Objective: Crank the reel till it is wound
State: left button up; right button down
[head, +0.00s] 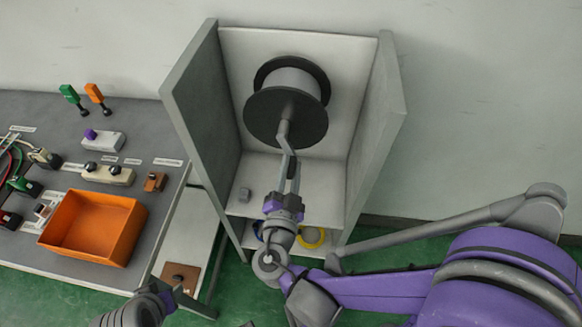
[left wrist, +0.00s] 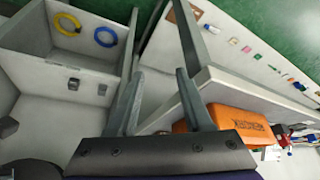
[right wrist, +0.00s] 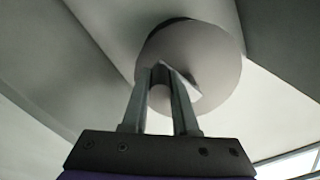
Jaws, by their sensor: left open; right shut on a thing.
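The reel (head: 260,118) has dark round flanges and a lighter drum, and sits inside a grey open-front cabinet. A grey crank arm (head: 283,133) comes from its hub and hangs downward, slightly tilted. My right gripper (head: 291,172) is shut on the crank's handle end, below the hub. In the right wrist view, the right gripper (right wrist: 165,85) has its fingers around the handle (right wrist: 160,99), in front of the reel's round flange (right wrist: 205,45). My left gripper (left wrist: 157,85) is open and empty, away from the reel; its arm shows at the head view's bottom edge.
The cabinet's side walls (head: 205,110) flank the reel closely. A yellow ring (head: 312,237) lies on its lower shelf. On the left, a grey bench holds an orange bin (head: 95,227), switch boxes and two upright levers, green (head: 70,95) and orange (head: 95,93).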

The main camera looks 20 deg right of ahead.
pick_arm(q)
jog(key=shift+c, duration=0.3)
